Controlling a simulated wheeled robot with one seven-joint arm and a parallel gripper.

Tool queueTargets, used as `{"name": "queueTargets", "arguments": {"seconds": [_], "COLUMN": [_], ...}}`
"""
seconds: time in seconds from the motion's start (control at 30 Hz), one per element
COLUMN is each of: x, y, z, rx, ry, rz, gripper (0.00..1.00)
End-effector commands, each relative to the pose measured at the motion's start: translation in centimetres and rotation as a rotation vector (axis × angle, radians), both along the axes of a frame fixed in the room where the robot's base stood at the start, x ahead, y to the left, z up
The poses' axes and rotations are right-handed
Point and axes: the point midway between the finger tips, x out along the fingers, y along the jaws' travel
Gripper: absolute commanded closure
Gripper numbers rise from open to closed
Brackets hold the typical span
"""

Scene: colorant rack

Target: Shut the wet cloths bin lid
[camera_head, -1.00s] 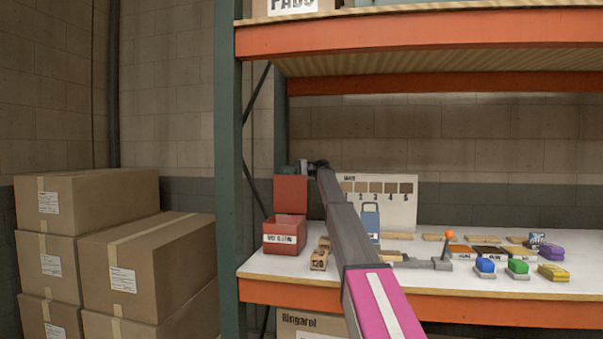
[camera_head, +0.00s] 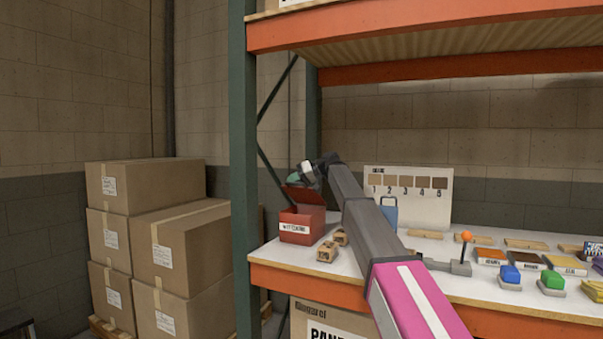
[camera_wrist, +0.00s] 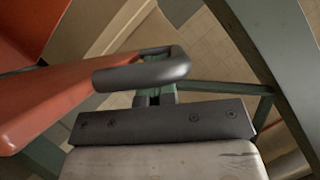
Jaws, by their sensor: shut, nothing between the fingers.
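The red wet cloths bin (camera_head: 302,224) stands at the left end of the white shelf, with a white label on its front. Its red lid (camera_head: 306,196) is partly open, tilted over the bin's opening, with a gap below it. My gripper (camera_head: 307,176) is at the lid's upper edge, shut and empty; I cannot tell whether it touches the lid. In the wrist view, a red-orange panel, apparently the lid (camera_wrist: 55,103), lies at the left beside the dark rounded gripper end (camera_wrist: 140,72). The bin's inside is hidden.
The green rack post (camera_head: 243,160) stands left of the bin. Wooden blocks (camera_head: 328,250) sit to its right, and a blue container (camera_head: 389,212) and a sample board (camera_head: 410,195) stand behind my arm. A joystick (camera_head: 465,250) and coloured blocks are farther right.

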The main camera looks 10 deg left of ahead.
Motion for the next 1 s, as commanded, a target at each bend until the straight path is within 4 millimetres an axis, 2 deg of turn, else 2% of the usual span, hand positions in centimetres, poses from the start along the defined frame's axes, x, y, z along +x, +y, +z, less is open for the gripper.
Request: {"name": "queueTargets", "arguments": {"seconds": [0.03, 0.2, 0.6, 1.0], "x": [-1.1, -2.8, -4.4, -4.6], "y": [0.1, 0.7, 1.3, 1.5], "z": [-0.9, -3.5, -8.8, -10.8], "rx": [-0.014, -0.062, -0.151, -0.147], "ry": [-0.043, -0.193, -0.466, -0.458], "rz": [0.000, 0.001, 0.001, 0.001], "gripper": [1.00, 1.00, 1.00, 1.00]}}
